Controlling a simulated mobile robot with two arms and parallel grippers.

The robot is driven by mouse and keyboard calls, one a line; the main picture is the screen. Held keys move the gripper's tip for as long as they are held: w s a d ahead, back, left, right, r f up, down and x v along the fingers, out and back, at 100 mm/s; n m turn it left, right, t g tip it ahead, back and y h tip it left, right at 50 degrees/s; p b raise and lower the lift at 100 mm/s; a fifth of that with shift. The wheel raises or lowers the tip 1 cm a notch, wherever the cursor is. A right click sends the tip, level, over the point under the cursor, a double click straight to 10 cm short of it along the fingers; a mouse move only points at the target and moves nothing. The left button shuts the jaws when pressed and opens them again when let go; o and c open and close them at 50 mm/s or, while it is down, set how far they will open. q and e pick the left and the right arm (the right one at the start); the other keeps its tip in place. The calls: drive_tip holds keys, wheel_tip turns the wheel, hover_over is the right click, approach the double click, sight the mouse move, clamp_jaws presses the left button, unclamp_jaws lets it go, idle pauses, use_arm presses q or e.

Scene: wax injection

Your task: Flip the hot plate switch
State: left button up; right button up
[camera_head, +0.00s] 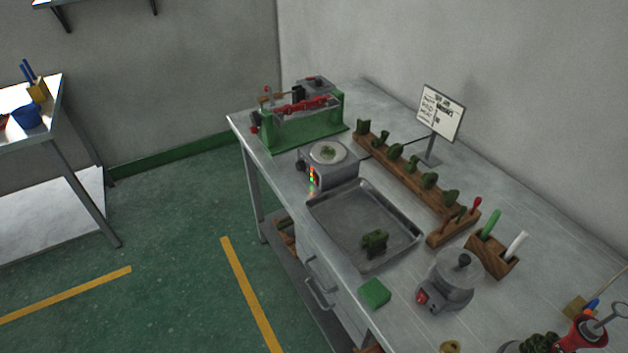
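The hot plate (336,176) is a grey box with a pale round top, standing on the metal workbench behind the tray. A round item with a greenish middle (327,153) sits on its top. Its front has a dark knob (300,166) at the left and a small panel with lit red and green spots (313,177). The switch position is too small to tell. Neither of my grippers is in view.
A metal tray (340,225) holds a green piece (375,242). A lidded grey pot (446,277) with a red switch (421,297) stands front right. A green block (374,293), a wooden rack (405,178), a sign (440,113) and a green-framed machine (300,125) share the workbench (540,245).

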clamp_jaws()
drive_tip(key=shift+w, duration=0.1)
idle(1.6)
